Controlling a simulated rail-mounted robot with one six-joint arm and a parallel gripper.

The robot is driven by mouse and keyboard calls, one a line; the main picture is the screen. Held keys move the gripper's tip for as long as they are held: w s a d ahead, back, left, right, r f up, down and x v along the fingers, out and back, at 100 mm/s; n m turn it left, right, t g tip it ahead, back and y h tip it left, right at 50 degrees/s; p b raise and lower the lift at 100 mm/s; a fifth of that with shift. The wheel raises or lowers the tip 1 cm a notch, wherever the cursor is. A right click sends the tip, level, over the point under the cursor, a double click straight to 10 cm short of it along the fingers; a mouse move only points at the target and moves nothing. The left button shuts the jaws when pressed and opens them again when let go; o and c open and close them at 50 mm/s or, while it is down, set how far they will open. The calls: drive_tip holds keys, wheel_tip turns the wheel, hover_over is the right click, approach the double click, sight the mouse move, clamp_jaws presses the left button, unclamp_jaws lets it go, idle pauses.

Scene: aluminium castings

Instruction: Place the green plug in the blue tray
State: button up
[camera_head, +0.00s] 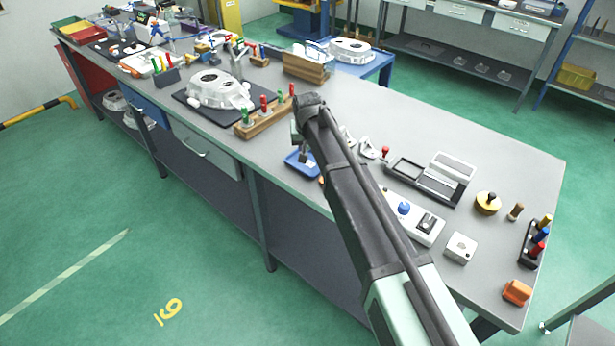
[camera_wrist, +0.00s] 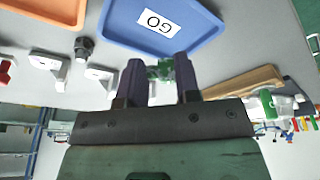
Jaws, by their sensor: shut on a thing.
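My gripper (camera_wrist: 160,72) is shut on a green plug (camera_wrist: 161,70), which sits between the two dark fingertips in the wrist view. The blue tray (camera_wrist: 118,38) with a white GO label lies just beyond the fingertips, and the plug's top overlaps the tray's near edge in the picture. The plug's height above the tray is hard to tell. In the head view the blue tray (camera_head: 291,166) lies at the bench's front edge, partly hidden by my arm. The plug cannot be made out there.
An orange tray (camera_wrist: 65,10) lies beside the blue one. A wooden rack (camera_head: 250,130) with red and green plugs stands to the left in the head view, with a white casting (camera_head: 218,90) behind it. White fittings and a control box (camera_head: 425,228) stand to the right.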

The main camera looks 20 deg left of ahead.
sight(308, 164)
drive_tip(key=shift+f, duration=0.5)
wheel_tip(308, 164, down, 4)
drive_tip(key=b, duration=0.4)
drive_tip(key=shift+f, duration=0.25)
drive_tip(key=shift+r, duration=0.25)
drive_tip(key=shift+f, duration=0.2)
drive_tip(key=o, duration=0.6)
drive_tip(key=shift+r, duration=0.1)
drive_tip(key=p+v, duration=1.1)
drive_tip(key=v, duration=0.1)
drive_tip(key=shift+r+p, duration=0.1)
drive_tip(key=shift+p, duration=0.3)
